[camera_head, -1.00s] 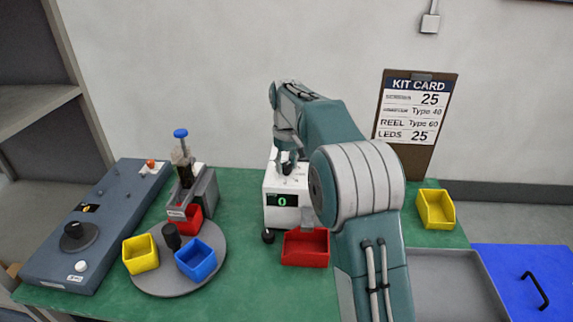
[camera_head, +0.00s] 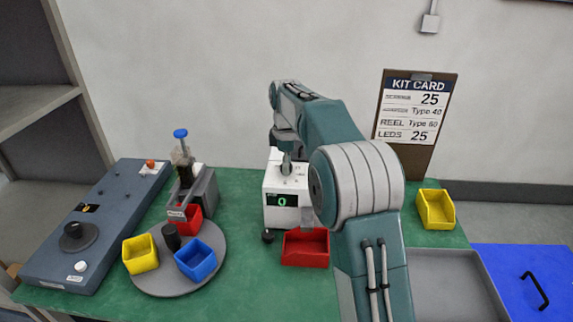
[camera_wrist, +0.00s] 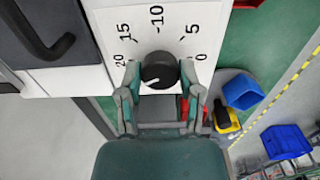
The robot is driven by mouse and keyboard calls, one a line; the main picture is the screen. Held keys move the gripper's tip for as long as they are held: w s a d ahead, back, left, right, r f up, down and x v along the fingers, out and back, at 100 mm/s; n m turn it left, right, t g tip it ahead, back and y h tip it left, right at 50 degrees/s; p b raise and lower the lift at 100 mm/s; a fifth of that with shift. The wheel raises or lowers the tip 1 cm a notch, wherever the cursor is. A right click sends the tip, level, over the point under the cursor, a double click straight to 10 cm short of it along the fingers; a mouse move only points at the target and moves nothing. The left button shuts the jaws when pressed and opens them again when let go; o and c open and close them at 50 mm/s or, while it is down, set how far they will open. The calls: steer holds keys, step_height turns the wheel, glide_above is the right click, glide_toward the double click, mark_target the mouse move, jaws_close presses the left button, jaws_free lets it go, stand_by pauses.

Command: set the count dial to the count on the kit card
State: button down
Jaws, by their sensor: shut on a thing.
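The count dial is a black knob (camera_wrist: 160,69) on a white plate, marked 0, 5, 10, 15 and 20 from right to left. A pale mark shows on the knob's lower-left side, below the 20. My gripper (camera_wrist: 160,78) is shut on the knob, one finger on each side. In the head view, the white counting machine (camera_head: 290,182) stands beside my arm, its green display reading 0. My gripper is over its top there, partly hidden by my arm. The kit card (camera_head: 411,112) on the wall side shows 25 on its top line and 25 for LEDs.
A red bin (camera_head: 305,247) sits in front of the machine. A grey turntable (camera_head: 150,281) with coloured bins and a dark blue-grey panel (camera_head: 110,222) are at left. A yellow bin (camera_head: 435,209) and a grey tray (camera_head: 455,283) are at right.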

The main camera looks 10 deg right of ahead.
steer(key=shift+a+n, duration=0.1)
steer(key=shift+n, duration=2.1)
steer(key=shift+c, duration=1.3)
jaws_free()
steer(key=shift+w, duration=0.15)
step_height(320, 180, up, 12)
